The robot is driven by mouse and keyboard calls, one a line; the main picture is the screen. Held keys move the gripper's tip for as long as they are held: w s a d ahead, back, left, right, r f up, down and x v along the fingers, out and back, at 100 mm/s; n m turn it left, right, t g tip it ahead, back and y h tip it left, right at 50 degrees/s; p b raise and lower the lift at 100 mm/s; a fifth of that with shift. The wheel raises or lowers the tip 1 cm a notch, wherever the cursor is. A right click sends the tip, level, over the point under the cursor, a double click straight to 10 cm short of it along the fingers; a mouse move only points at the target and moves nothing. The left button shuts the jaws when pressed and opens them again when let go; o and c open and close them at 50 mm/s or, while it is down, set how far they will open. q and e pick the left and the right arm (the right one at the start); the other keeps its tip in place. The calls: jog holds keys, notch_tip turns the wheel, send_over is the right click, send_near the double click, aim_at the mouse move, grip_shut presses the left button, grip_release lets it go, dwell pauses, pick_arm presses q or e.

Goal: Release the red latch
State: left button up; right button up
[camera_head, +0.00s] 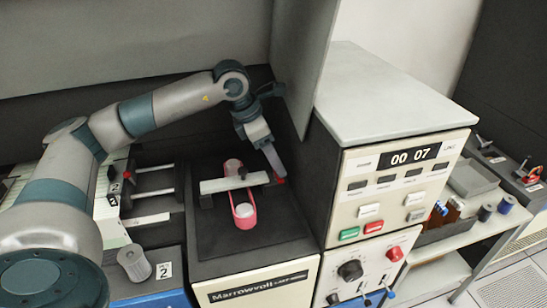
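A small red piece (281,181), which looks like the red latch, sits at the right end of a pale grey bar (222,184). The bar lies across a red loop (243,221) with white round ends on the dark deck of the Marrowvoll machine (262,285). My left gripper (276,170) points down at the bar's right end, and its tip is at or just above the red piece. I cannot tell whether they touch. The fingers overlap in this view, so their opening is unclear. My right gripper is not in view.
A cream cabinet (390,187) with a counter reading 00 07 stands close to the right of the deck. A grey upright panel (303,60) rises behind. On the left are rails with a red knob (127,174) and a grey cylinder (134,263). A side table (470,235) holds small parts.

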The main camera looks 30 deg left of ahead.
pick_arm(q)
jog(key=shift+s+a+r, duration=0.1)
jog(key=shift+a+r, duration=0.05)
jog(key=shift+r, duration=0.3)
jog(key=b+v, duration=0.4)
jog(key=v, duration=1.2)
jog(key=shift+r, duration=0.2)
jog(key=shift+a, duration=0.1)
